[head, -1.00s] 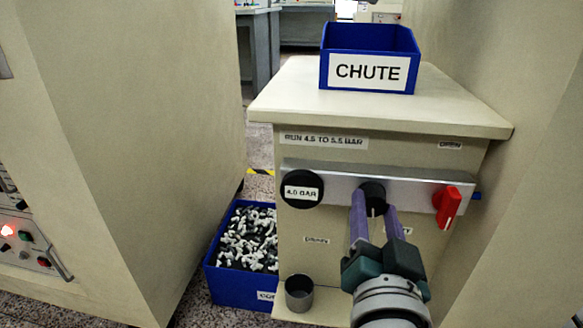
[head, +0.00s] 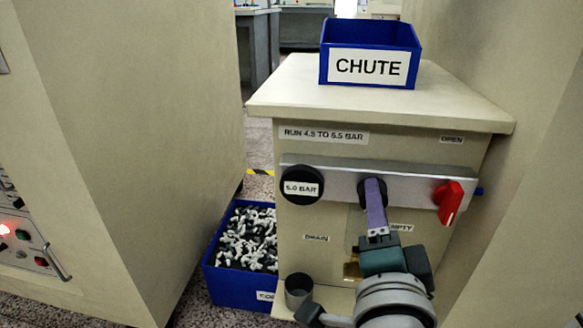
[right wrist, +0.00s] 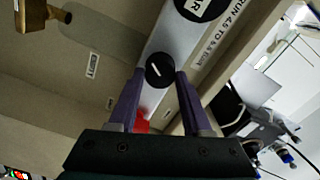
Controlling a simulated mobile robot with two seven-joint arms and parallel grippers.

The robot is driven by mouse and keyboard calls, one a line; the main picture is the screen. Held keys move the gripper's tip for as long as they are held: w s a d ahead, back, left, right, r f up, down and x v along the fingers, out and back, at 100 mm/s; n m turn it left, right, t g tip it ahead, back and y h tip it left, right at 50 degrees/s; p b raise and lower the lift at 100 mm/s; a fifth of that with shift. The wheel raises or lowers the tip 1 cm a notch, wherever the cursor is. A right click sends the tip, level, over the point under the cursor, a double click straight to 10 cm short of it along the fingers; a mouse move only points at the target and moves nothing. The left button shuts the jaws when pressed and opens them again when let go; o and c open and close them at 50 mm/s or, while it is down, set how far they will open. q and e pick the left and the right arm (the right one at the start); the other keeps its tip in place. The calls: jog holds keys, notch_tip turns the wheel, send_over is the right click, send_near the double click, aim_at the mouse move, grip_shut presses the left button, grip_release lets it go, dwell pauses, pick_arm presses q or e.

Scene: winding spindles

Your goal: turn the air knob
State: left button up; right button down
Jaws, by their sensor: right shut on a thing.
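The black air knob (head: 373,190) sits mid-way along the pale metal bar on the cabinet front. In the right wrist view the knob (right wrist: 160,70) shows a white pointer line, tilted. My right gripper (head: 374,184) is shut on the knob, with one purple finger on each side of it in the right wrist view (right wrist: 160,77). In the head view one finger largely hides the other and part of the knob. The round black gauge (head: 301,187) left of the knob reads 5.0 BAR. A label (head: 324,135) above says RUN 4.5 TO 5.5 BAR. My left gripper is not seen.
A red valve handle (head: 448,201) is close right of the knob. A brass fitting (right wrist: 45,17) and a grey cup (head: 298,290) are lower down. The blue CHUTE bin (head: 368,68) stands on top. A blue crate of parts (head: 233,286) is at left.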

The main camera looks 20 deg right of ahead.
jog(key=shift+m, duration=0.3)
jog(key=shift+c, duration=1.7)
grip_release()
